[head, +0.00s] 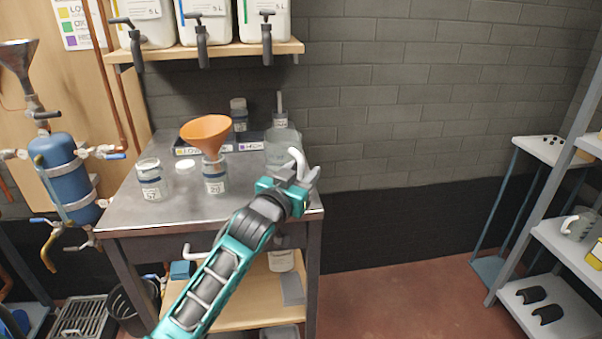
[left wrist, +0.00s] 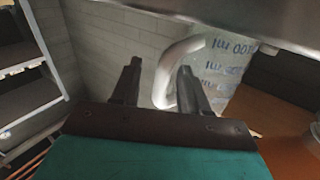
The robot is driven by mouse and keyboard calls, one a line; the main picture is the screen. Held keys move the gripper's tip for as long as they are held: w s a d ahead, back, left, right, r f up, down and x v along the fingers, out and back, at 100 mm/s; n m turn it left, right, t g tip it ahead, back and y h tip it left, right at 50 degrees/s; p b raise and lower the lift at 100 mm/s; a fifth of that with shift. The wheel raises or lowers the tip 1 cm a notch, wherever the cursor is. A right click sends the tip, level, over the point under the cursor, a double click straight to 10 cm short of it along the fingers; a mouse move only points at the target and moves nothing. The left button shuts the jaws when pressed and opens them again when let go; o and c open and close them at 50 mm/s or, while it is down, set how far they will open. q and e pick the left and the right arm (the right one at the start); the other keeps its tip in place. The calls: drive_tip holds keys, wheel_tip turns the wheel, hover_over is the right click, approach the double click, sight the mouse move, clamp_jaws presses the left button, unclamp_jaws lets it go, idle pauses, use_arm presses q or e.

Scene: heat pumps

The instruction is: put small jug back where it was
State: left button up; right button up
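A clear jug (head: 279,150) with a white handle (head: 297,158) stands at the right end of the metal workbench, in front of a labelled tray. In the left wrist view the jug (left wrist: 222,72) shows printed ml markings, and its white handle (left wrist: 168,75) lies between my fingers. My left gripper (head: 308,176) is at the handle; its fingertips (left wrist: 158,80) are apart, with a gap visible beside the handle. The jug's base is partly hidden by my gripper. Another jug (head: 577,226) stands on the right-hand shelf. My right gripper is not in view.
On the workbench (head: 130,207) are a jar (head: 150,180), a bottle (head: 215,178) with an orange funnel (head: 207,132) and a white lid (head: 184,166). A grey shelf rack (head: 560,240) stands at the right; floor between is clear.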

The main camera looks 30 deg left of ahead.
use_arm(q)
drive_tip(key=shift+r, duration=0.1)
drive_tip(key=shift+s, duration=0.15)
drive_tip(key=s+p, duration=0.1)
drive_tip(key=s, duration=1.1)
drive_tip(key=s+d+f+g+h, duration=0.1)
drive_tip(key=s+d+f+g, duration=0.1)
drive_tip(key=s+d+f, duration=0.2)
drive_tip(key=s+d+f+m+g+h, duration=0.1)
drive_tip(key=s+d+f, duration=0.4)
drive_tip(key=f, duration=0.6)
drive_tip(key=s+d+f+m+g+h, duration=0.1)
drive_tip(key=s+d+f+g, duration=0.3)
drive_tip(key=f, duration=0.4)
drive_tip(key=shift+s+d+h, duration=0.15)
drive_tip(key=shift+s+h, duration=0.15)
drive_tip(key=shift+h, duration=0.2)
drive_tip(key=shift+f, duration=0.1)
